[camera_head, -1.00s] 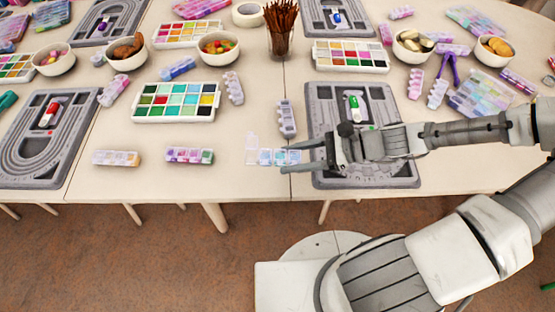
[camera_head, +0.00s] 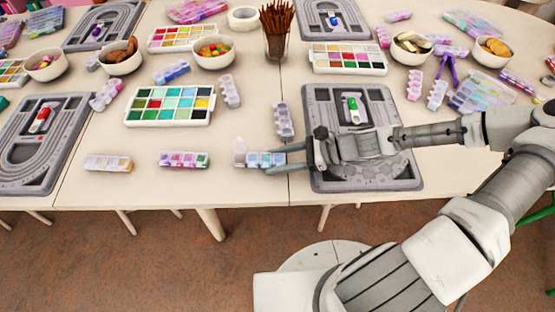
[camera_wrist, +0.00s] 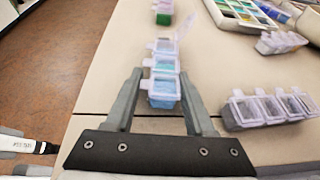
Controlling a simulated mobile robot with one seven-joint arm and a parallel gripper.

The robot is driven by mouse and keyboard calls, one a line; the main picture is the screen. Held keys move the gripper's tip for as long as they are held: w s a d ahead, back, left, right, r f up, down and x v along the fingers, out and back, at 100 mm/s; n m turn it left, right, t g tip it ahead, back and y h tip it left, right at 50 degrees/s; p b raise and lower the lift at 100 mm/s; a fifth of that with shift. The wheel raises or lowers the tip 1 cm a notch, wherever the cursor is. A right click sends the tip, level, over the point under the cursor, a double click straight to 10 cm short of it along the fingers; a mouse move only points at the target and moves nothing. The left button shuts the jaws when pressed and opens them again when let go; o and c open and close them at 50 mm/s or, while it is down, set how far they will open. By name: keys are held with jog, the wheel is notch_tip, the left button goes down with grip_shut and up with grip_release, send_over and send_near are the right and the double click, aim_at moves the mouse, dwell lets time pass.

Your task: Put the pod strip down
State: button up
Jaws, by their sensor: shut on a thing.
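The pod strip (camera_head: 265,159) is a clear row of small boxes with blue beads, and the lid at its far end stands open. It is at the front edge of the table, left of the near grey bead board (camera_head: 400,172). My gripper (camera_head: 272,160) is shut on it, one finger along each side. In the wrist view the strip (camera_wrist: 163,65) lies lengthwise between the fingertips (camera_wrist: 161,84), pointing away from me. It is at or just above the tabletop; I cannot tell whether it touches.
Another pod strip (camera_head: 184,159) lies left of the held one, and one (camera_head: 284,119) lies just behind it. A bead tray (camera_head: 168,119) stands further back left. Bare table (camera_head: 228,185) shows around the held strip, with the front edge close.

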jog(key=shift+f, duration=0.15)
jog(key=o, duration=1.3)
jog(key=shift+d+r, duration=0.25)
jog(key=shift+r, duration=0.05)
jog(key=p+v, duration=0.2)
jog(key=v, duration=0.9)
jog(key=shift+s+d+r+p, duration=0.1)
jog(key=shift+d+p, duration=0.05)
jog(key=shift+p, duration=0.15)
